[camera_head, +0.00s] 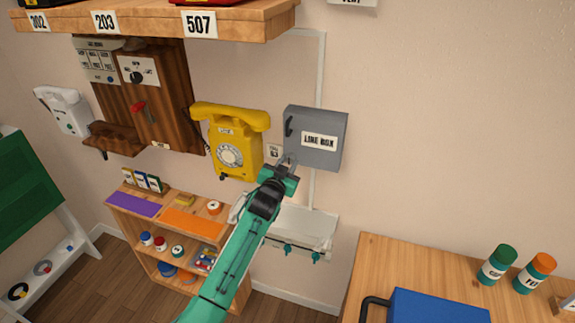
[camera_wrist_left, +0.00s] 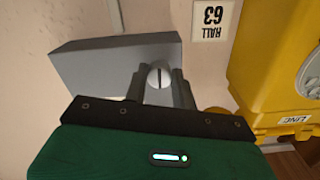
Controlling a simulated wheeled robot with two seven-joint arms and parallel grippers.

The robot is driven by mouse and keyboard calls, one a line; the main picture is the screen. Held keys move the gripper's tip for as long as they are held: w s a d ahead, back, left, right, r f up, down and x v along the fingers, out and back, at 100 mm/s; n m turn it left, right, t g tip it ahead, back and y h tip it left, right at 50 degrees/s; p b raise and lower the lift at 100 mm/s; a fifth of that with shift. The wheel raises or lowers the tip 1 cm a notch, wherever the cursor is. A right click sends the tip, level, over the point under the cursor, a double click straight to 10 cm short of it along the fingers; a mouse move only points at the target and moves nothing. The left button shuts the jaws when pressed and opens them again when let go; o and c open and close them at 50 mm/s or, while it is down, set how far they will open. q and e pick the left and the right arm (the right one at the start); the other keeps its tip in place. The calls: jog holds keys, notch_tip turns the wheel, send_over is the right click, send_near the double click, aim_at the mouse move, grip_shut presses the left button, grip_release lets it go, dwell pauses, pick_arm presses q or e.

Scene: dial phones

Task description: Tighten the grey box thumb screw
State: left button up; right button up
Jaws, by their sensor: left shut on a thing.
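The grey line box (camera_head: 316,137) hangs on the wall right of the yellow phone, with a "LINE BOX" label on its front. It also shows in the left wrist view (camera_wrist_left: 95,66). My left gripper (camera_head: 287,164) is at the box's lower left corner. In the left wrist view the gripper's two fingers (camera_wrist_left: 159,85) are shut on the pale round thumb screw (camera_wrist_left: 160,75), which has a dark slot running roughly upright in the picture. The fingers hide the sides of the screw. My right gripper is not in view.
The yellow dial phone (camera_head: 231,140) hangs close to the left of the box and gripper. A white wall shelf with teal hooks (camera_head: 300,230) is below. A wooden shelf (camera_head: 150,22) hangs above. A wooden table (camera_head: 375,260) with a blue case (camera_head: 437,306) stands at lower right.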

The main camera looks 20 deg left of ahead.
pick_arm(q)
jog(key=m, duration=0.4)
jog(key=shift+a+m, duration=0.1)
jog(key=shift+m, duration=0.2)
jog(key=m, duration=0.4)
jog(key=shift+m, duration=0.3)
jog(key=m, duration=0.4)
jog(key=shift+r+m, duration=0.1)
jog(key=shift+m, duration=0.2)
jog(key=m+p, duration=0.1)
jog(key=m, duration=0.3)
jog(key=m+p, duration=0.1)
jog(key=m, duration=0.4)
jog(key=shift+r, duration=0.1)
jog(key=m+p, duration=0.2)
jog(key=m, duration=0.2)
jog(key=shift+m, duration=0.3)
jog(key=m+p, duration=0.3)
jog(key=m, duration=0.2)
jog(key=shift+m+p, duration=0.75)
jog(key=shift+m, duration=0.85)
